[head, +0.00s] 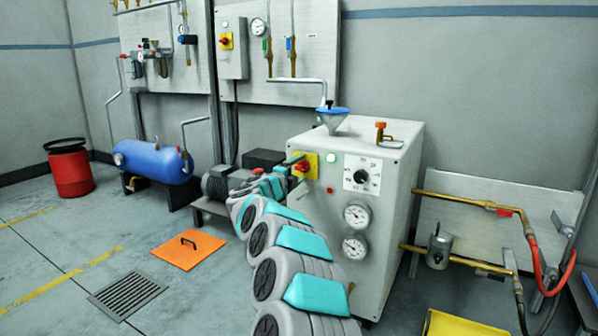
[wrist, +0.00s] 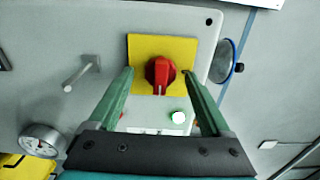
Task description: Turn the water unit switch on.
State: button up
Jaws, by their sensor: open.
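The water unit is a white cabinet (head: 395,190) with a blue funnel on top and dials on its front. Its red rotary switch (head: 302,166) sits on a yellow plate (head: 313,158) at the upper left of the front. In the wrist view the red switch (wrist: 160,75) is on the yellow plate (wrist: 142,46), its white mark toward the bottom of the picture. My gripper (wrist: 159,72) is open, with one green finger on each side of the knob. Contact cannot be told. In the head view my gripper (head: 292,163) partly covers the switch.
A lit green lamp (wrist: 178,117) is beside the plate. A pressure gauge (wrist: 40,140) and a metal peg (wrist: 82,72) stick out from the panel. Another red switch (head: 225,41) is on a wall box. An orange floor cover (head: 188,250) lies left of my arm.

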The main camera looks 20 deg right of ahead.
jog(key=v, duration=0.7)
jog(key=shift+s+a, duration=0.25)
jog(key=shift+a, duration=0.1)
jog(key=shift+r, duration=0.1)
